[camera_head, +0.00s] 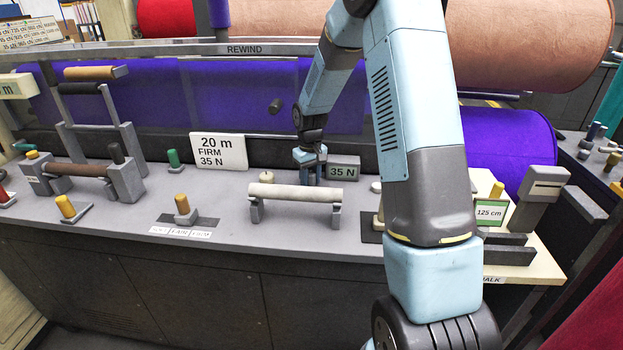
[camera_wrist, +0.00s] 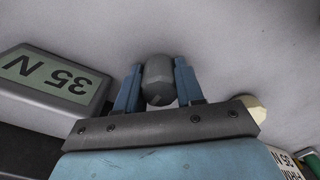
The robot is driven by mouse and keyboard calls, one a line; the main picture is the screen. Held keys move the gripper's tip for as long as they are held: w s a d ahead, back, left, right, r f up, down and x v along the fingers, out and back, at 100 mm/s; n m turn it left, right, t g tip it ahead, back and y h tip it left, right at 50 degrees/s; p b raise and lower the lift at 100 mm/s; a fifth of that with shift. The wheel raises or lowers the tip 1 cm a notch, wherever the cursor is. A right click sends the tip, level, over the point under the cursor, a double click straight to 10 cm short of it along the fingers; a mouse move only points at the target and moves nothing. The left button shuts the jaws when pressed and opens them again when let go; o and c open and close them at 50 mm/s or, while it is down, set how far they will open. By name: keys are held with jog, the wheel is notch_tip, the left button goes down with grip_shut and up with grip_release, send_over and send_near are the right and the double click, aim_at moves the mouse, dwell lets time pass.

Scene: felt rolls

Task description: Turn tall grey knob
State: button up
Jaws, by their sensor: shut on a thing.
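The grey knob (camera_wrist: 158,75) shows in the wrist view as a dark grey, faceted upright post on the light grey panel. My gripper (camera_wrist: 159,66) has its two blue fingers closed on either side of the knob, with the knob between them. In the head view my gripper (camera_head: 311,176) is low over the panel, behind the pale roller bar, and it hides most of the knob there. A small display reading 35 N (camera_head: 343,171) stands just right of my gripper; it also shows at the left of the wrist view (camera_wrist: 50,78).
A pale roller bar (camera_head: 295,194) on grey brackets stands in front of my gripper. A cream knob (camera_head: 266,177) is close on the left. A white sign (camera_head: 218,152) reads 20 m, FIRM, 35 N. Purple felt (camera_head: 250,90) lies behind.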

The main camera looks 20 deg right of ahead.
aim_at(309, 172)
jog(key=shift+w+a+r+m, duration=0.1)
jog(key=shift+w+a+m, duration=0.1)
jog(key=shift+m, duration=0.1)
jog(key=o, duration=1)
jog(key=shift+s+d, duration=0.1)
jog(key=shift+o, duration=0.2)
notch_tip(309, 172, up, 14)
jog(key=shift+f, duration=0.2)
